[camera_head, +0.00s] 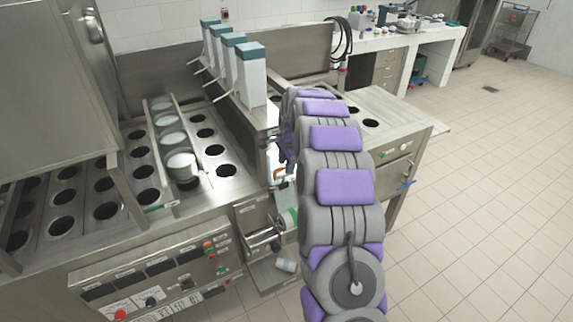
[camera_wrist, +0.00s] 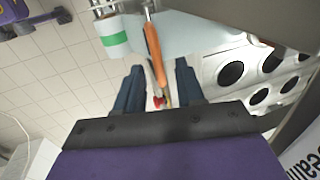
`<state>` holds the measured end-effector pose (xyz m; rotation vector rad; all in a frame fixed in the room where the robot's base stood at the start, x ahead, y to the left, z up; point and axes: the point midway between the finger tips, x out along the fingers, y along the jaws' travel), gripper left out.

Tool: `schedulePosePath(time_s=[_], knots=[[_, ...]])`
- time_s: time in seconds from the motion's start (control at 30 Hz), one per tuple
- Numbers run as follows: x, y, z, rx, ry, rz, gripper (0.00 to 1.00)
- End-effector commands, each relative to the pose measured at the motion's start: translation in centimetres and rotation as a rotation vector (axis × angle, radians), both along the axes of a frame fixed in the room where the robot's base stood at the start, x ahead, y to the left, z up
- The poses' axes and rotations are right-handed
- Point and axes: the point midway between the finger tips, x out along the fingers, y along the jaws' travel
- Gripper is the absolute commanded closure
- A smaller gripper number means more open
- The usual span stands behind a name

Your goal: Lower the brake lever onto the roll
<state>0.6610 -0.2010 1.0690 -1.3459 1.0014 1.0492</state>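The brake lever (camera_wrist: 154,50) has an orange-brown handle on a thin metal rod and runs down toward the space between my fingers in the wrist view. My gripper (camera_wrist: 158,84) is open, with one dark blue finger on each side of the handle's lower end and visible gaps. The white roll with a green band (camera_wrist: 113,38) is left of the lever, apart from the handle in this picture. In the head view, part of the roll (camera_head: 290,219) shows beside my grey and purple arm. An orange bit there may be the lever. My arm hides the fingertips.
The steel filling machine (camera_head: 215,215) has rows of round holes and a few white cups (camera_head: 181,166). A control panel (camera_head: 165,285) is on its front. White dispensers with teal tops (camera_head: 251,75) stand behind. Open tiled floor (camera_head: 470,220) lies to the right.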

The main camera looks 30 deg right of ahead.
Motion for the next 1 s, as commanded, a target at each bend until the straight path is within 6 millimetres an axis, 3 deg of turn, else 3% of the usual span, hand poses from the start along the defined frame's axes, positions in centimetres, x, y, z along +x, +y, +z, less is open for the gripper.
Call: schedulePosePath(time_s=[0.33,0.7,1.0], knots=[[0.08,-0.24,-0.38,0.002,0.0,-0.001,0.63],[0.1,0.0,-0.3,0.0,-0.001,-0.001,0.98],[0.09,-0.07,-0.34,0.002,-0.001,0.0,1.0]])
